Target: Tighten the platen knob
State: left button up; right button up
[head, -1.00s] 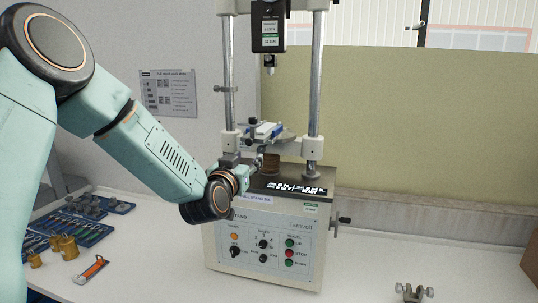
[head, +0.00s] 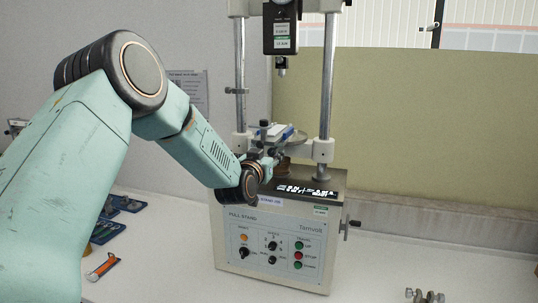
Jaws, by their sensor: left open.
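The pull stand (head: 275,245) is a white tester with two upright columns and a dark top plate. Its small platen (head: 297,137), with a blue-edged clamp piece on it, sits between the columns above the top plate. A small dark knob-like part (head: 264,124) stands up at the platen's left; I cannot tell whether it is the platen knob. My left arm comes in from the left, and my left gripper (head: 269,160) is open at the platen's front left side. The wrist hides part of the gripper, and contact cannot be told. My right gripper is out of view.
A force gauge (head: 281,28) hangs above the platen between the columns. A crank (head: 351,224) sticks out at the stand's right side. An orange-handled tool (head: 102,267) lies at the left, and a metal clamp (head: 425,296) at the front right. The bench right of the stand is mostly clear.

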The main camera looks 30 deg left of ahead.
pick_arm(q)
jog(key=shift+w+a+f, duration=0.15)
jog(key=shift+s+d+r, duration=0.2)
jog(key=shift+d, duration=0.05)
jog(key=c, duration=0.4)
jog(key=shift+a, duration=0.1)
grip_shut()
jog(key=shift+m, duration=0.4)
jog(key=m+p, duration=0.1)
jog(key=m, duration=0.1)
jog(key=shift+m, duration=0.4)
jog(key=shift+f+m+p, duration=0.1)
jog(key=shift+m+p, duration=0.85)
jog(key=shift+m, duration=0.75)
